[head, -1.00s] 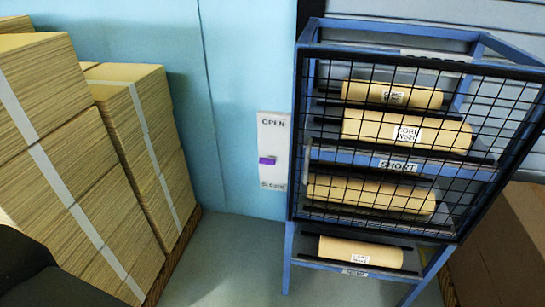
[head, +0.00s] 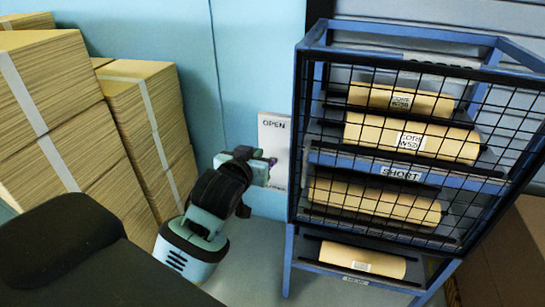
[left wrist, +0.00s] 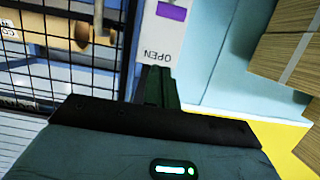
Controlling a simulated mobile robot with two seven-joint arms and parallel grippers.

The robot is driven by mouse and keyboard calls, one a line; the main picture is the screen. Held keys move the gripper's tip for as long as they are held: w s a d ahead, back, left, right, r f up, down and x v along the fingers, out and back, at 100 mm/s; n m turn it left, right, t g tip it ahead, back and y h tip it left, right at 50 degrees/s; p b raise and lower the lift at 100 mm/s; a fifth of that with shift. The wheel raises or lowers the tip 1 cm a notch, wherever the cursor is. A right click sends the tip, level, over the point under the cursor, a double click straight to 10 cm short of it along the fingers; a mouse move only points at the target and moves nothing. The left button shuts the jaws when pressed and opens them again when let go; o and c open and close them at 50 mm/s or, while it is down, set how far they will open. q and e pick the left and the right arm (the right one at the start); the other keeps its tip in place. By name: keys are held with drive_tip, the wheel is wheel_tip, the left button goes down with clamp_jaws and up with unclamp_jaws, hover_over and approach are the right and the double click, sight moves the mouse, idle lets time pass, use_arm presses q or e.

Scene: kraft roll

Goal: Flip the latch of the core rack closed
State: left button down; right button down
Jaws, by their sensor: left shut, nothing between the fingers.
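The core rack (head: 400,178) is a blue frame with a black mesh front, holding several tan cores. The latch panel (head: 275,137) is a white plate at its left side, marked OPEN at the top. The purple latch (head: 272,161) is mostly hidden behind my left gripper (head: 266,170) in the head view. In the left wrist view the purple latch (left wrist: 171,12) shows on the panel near the top edge, beyond the upside-down word OPEN. My left gripper (left wrist: 158,88) is shut and empty, its fingers pointing at the panel. I cannot tell whether they touch it. My right gripper is not seen.
Strapped cardboard stacks (head: 60,110) stand at the left against the light blue wall (head: 250,60). A brown box (head: 510,255) is right of the rack. A strip of grey floor (head: 255,265) lies open between stacks and rack.

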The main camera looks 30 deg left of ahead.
use_arm(q)
drive_tip(key=shift+a, duration=0.1)
drive_tip(key=x, duration=1)
drive_tip(key=shift+s+d+f, duration=0.15)
drive_tip(key=shift+s+f, duration=0.45)
drive_tip(key=shift+f, duration=0.2)
drive_tip(key=shift+s+d+f, duration=0.15)
drive_tip(key=shift+s+f, duration=0.45)
drive_tip(key=shift+f, duration=0.15)
